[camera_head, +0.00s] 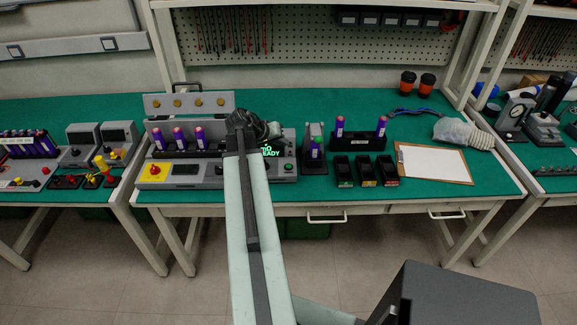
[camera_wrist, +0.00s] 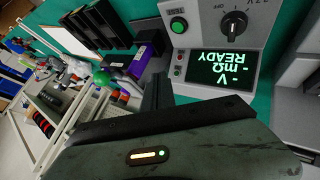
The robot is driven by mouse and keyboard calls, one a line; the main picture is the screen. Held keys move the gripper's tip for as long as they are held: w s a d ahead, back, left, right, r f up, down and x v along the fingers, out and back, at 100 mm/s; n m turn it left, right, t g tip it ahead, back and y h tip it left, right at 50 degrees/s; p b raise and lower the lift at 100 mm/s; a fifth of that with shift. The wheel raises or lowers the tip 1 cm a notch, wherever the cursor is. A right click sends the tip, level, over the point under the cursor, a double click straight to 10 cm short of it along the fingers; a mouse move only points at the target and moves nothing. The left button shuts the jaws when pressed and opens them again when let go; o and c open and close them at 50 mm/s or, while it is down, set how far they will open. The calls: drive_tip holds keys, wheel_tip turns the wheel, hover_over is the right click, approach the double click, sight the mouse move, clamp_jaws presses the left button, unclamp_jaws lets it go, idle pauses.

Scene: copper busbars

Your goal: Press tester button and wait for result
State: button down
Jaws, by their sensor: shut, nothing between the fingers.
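The tester (camera_head: 283,174) stands on the green bench, right of the middle of the bench equipment. Its display (camera_wrist: 215,68) reads "- V", "- mΩ" and "READY", upside down in the wrist view. The green button (camera_wrist: 179,25), labelled TEST, sits beside a black rotary knob (camera_wrist: 233,25); the button also shows in the head view (camera_head: 289,167). My gripper (camera_wrist: 157,90) is shut and empty. In the wrist view its fingertips lie below and left of the button, apart from it in the picture. In the head view my arm hides part of the tester.
Several purple cells (camera_head: 179,138) stand in a grey fixture left of my arm. A black holder (camera_head: 358,142) with purple cells and small black bins (camera_head: 366,172) lie right of the tester. A clipboard (camera_head: 433,164) lies farther right. A yellow panel with a red button (camera_head: 155,171) is at left.

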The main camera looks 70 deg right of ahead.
sight(287, 167)
drive_tip(key=shift+s+d+r, duration=0.1)
drive_tip(key=shift+s+d, duration=0.3)
drive_tip(key=shift+s, duration=0.2)
wheel_tip(287, 167, down, 9)
drive_tip(key=b, duration=0.9)
idle(1.3)
drive_tip(key=shift+f+b, duration=0.35)
drive_tip(key=shift+f+b, duration=0.4)
idle(0.6)
drive_tip(key=shift+r, duration=0.15)
drive_tip(key=shift+r+p, duration=0.7)
drive_tip(key=shift+p, duration=0.15)
